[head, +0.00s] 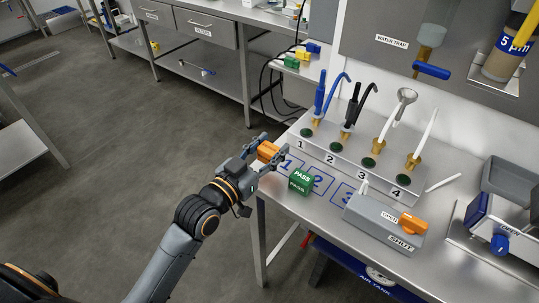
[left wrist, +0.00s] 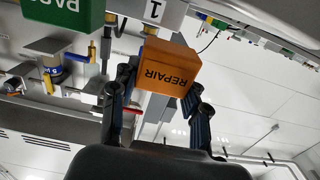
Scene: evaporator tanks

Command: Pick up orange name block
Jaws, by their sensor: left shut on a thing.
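The orange name block (head: 267,151) is held between the fingers of my left gripper (head: 270,149), near the left edge of the steel bench. In the left wrist view the orange block (left wrist: 170,68) reads REPAIR, upside down, with a black finger on each side of it. My left gripper (left wrist: 157,100) is shut on it. In the head view the fingers hide part of the block. I cannot tell how far it is above the bench top. My right gripper is not in view.
A green PASS block (head: 301,181) stands close by on the bench, near the blue outlined squares. Behind is a sloped panel (head: 335,150) numbered 1 to 4 with probes. A grey OPEN/SHUT valve box (head: 383,226) with an orange handle stands to the right. Open floor lies left.

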